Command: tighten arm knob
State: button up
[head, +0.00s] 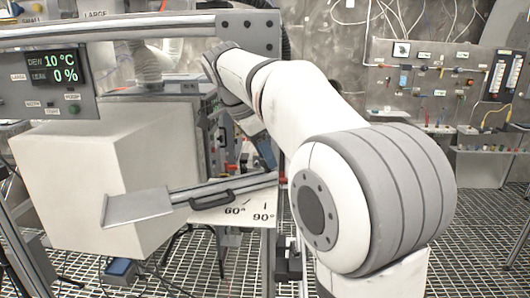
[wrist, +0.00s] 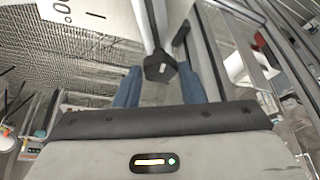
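The black arm knob (wrist: 160,68), with a small white mark on its face, is in the wrist view between the blue fingertips of my gripper (wrist: 160,88). The fingers stand apart, one on each side of the knob. Whether they touch it cannot be told. In the head view my arm hides the knob, and only a bit of blue by the gripper (head: 264,148) shows. The grey swing arm (head: 235,184) has a flat plate (head: 137,206) at its left end and a black handle (head: 211,200). It lies over a white angle scale (head: 243,213) marked 60° and 90°.
A large pale box-shaped duct (head: 72,187) fills the left, below a display panel (head: 55,78) reading 10 °C and 0 %. A grey rail (head: 120,30) crosses the top left. A tool wall (head: 425,80) stands at the back right. Grating floor (head: 480,235) lies open at the right.

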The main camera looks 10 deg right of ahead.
jog(key=o, duration=0.4)
jog(key=p+v, duration=0.6)
jog(key=v, duration=0.2)
jog(key=shift+p, duration=0.35)
jog(key=shift+s, duration=0.1)
